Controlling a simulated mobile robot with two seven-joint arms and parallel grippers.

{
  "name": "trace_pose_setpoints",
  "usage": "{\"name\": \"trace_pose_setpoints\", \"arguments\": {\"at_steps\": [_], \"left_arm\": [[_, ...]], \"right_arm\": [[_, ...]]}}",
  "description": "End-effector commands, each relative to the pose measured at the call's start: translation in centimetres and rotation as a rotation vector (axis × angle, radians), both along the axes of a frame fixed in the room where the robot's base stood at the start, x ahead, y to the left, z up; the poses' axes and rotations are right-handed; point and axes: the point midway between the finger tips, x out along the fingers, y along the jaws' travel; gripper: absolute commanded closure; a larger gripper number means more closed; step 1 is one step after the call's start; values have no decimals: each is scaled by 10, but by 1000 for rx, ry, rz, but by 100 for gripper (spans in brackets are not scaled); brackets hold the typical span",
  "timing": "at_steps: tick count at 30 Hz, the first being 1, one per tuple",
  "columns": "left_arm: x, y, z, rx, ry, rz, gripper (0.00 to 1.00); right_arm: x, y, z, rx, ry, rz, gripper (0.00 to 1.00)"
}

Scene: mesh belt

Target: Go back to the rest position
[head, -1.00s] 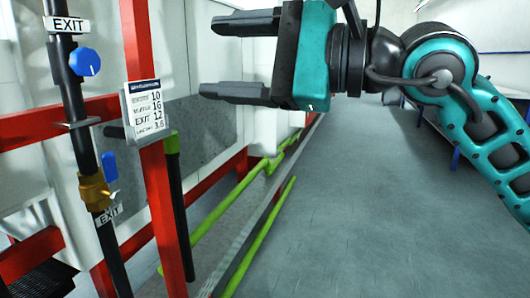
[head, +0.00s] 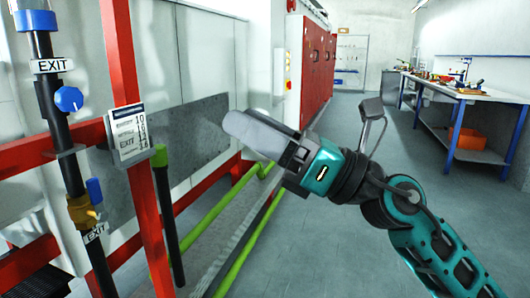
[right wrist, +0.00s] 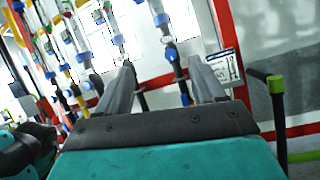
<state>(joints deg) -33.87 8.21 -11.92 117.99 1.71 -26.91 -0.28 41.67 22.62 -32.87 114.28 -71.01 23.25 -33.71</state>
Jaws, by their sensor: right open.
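My right gripper (head: 250,135) is in the middle of the head view, its arm coming in from the lower right. In the right wrist view its two grey fingers (right wrist: 163,88) stand apart with nothing between them. It is clear of the red frame and the pipes. My left gripper does not show in the head view. A teal and black part at the lower left of the right wrist view may belong to my other arm; no left fingers can be made out.
A red post (head: 133,165) carries a printed card (head: 128,134). Beside it runs a black pipe (head: 75,170) with a blue knob (head: 69,99) and EXIT labels. Green pipes (head: 212,215) run along the floor. A workbench (head: 470,92) stands far right; the grey floor is open.

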Motion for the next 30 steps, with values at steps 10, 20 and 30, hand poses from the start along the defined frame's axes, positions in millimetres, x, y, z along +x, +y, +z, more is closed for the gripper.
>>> {"name": "trace_pose_setpoints", "arguments": {"at_steps": [10, 20, 30], "left_arm": [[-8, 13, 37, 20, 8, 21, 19], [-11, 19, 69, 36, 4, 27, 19], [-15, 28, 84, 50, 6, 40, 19]], "right_arm": [[51, -76, -91, 671, 975, 56, 31], [8, -152, -269, 1410, 1780, -94, 31], [-115, -186, -390, 2033, 2186, -332, 31]]}}
